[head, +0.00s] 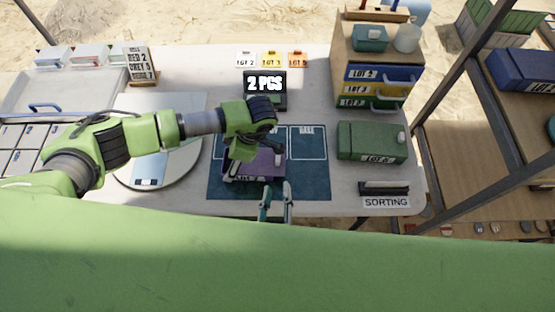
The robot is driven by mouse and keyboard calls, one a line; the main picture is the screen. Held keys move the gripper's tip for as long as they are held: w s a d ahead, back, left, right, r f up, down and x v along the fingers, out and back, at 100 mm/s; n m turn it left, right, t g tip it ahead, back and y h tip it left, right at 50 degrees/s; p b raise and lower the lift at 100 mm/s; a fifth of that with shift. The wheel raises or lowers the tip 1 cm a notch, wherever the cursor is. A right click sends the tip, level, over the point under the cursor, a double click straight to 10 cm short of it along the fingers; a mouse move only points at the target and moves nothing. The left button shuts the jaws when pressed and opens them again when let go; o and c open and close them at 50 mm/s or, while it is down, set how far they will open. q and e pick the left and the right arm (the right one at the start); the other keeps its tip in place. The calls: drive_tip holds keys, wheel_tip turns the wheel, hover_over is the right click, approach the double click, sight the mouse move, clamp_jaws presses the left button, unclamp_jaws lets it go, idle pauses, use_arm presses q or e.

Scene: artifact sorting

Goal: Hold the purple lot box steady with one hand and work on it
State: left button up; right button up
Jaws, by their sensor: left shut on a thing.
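The purple lot box (258,167) sits on the dark blue mat (310,185) near the table's front edge. My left gripper (262,146) reaches over it from above and is shut on it; the green wrist hides part of the box. A label shows on the box's front left, partly hidden. My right gripper (275,200) is at the front edge of the mat, just in front of the box. Its two fingers stand apart with nothing visible between them.
A green lot box (370,143) stands right of the mat. A drawer cabinet (380,60) is behind it. A round white plate (185,165) lies left, under my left arm. A "SORTING" sign (386,202) is at front right.

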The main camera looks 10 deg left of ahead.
sight(278, 159)
drive_tip(key=w+f+m, duration=0.1)
drive_tip(key=w, duration=0.2)
drive_tip(key=w+f+m, duration=0.1)
drive_tip(key=w+m, duration=0.1)
drive_tip(key=w, duration=0.2)
drive_tip(key=w+a+f+m, duration=0.1)
drive_tip(key=w, duration=0.3)
drive_tip(key=shift+f+m+g+y, duration=0.2)
drive_tip(key=shift+m+g+y, duration=0.1)
drive_tip(key=shift+s, duration=0.1)
clamp_jaws()
